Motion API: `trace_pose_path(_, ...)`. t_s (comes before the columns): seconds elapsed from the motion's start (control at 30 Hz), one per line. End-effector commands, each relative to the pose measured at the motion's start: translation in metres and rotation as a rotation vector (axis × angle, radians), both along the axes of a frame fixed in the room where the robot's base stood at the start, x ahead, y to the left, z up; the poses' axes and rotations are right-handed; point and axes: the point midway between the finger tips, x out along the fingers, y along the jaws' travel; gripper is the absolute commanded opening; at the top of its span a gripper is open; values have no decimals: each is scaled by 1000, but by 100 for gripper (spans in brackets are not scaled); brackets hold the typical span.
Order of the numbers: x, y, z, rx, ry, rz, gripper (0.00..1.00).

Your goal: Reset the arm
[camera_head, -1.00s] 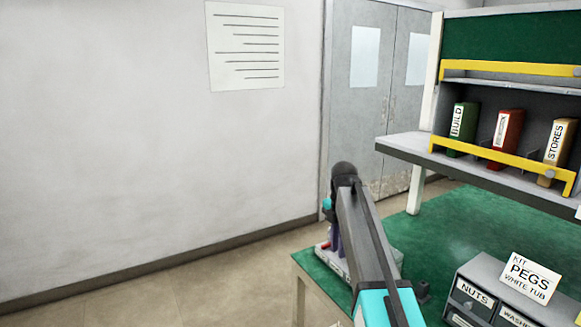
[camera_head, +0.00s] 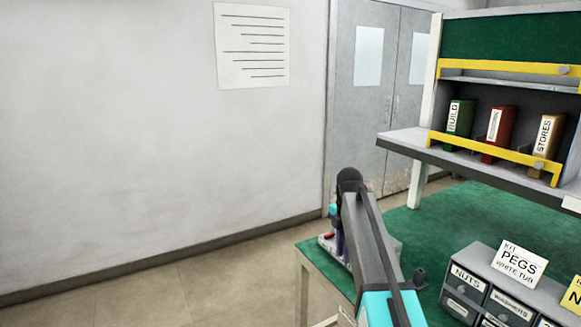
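My arm reaches up from the bottom edge of the head view, right of the middle, with a cyan section low down and a grey link ending in a dark joint. It stands in front of the green bench top (camera_head: 458,222). My gripper cannot be made out; the far end of the arm is hidden behind or below the grey link. Part of a light tray (camera_head: 327,244) with small red and purple items shows behind the arm at the bench's left end.
A grey drawer unit (camera_head: 480,292) with a "KIT PEGS WHITE TUB" card (camera_head: 520,264) stands right of my arm. A shelf (camera_head: 470,158) with green, red and tan binders overhangs the bench. Open floor (camera_head: 200,285) lies left. Double doors (camera_head: 375,90) are behind.

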Motion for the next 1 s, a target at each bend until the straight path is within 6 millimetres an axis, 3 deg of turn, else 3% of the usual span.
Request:
trace_pose_path(0.43, -21, 0, -68, -5, 43, -168, 20)
trace_pose_path(0.67, -49, -1, -138, -20, 86, -352, 20)
trace_pose_path(1.0, -105, -2, -240, -59, 154, -650, 20)
